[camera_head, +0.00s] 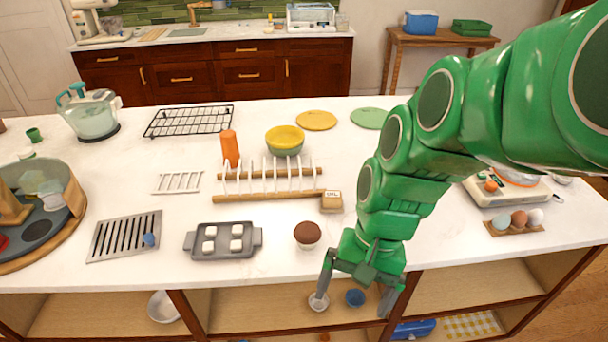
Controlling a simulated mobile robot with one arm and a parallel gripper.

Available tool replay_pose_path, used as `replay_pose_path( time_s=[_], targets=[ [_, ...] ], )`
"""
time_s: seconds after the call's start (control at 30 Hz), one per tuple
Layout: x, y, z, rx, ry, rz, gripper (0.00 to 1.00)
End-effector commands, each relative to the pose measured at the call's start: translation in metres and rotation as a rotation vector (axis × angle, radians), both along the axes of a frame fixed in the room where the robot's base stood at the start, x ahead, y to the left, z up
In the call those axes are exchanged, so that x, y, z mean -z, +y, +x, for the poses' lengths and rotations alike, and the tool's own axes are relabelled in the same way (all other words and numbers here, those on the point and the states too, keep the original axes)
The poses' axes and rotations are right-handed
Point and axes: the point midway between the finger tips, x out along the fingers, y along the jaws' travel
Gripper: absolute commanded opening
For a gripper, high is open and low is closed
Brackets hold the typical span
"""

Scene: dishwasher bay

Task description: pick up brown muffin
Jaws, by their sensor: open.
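The brown muffin (307,235) has a dark brown top and a pale cup. It stands upright on the white counter near its front edge. My gripper (352,304) is open and empty, pointing down at the front edge of the counter, to the right of and nearer than the muffin. Its two fingers are spread wide apart and do not touch the muffin. The green arm reaches in from the right and hides part of the counter.
A grey tray with white cubes (224,240) lies left of the muffin. A small tan box (332,201) and a wooden dish rack (268,180) stand behind it. An egg holder (516,228) is at the right. Open shelves (240,300) lie below the counter.

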Motion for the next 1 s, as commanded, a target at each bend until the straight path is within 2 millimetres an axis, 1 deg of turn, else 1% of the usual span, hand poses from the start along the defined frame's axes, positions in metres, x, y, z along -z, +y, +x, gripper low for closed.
replay_pose_path(
  time_s=[0.03,0.3,0.53,0.8,1.0],
  targets=[
    [0.003,0.003,0.008,0.046,0.019,0.023,0.99],
    [0.015,0.021,0.049,0.32,0.128,0.144,0.99],
    [0.026,0.027,0.087,0.57,0.244,0.245,0.99],
    [0.04,0.021,0.134,0.877,0.407,0.36,0.99],
    [0.055,0.007,0.168,1.11,0.552,0.438,0.99]
  ],
)
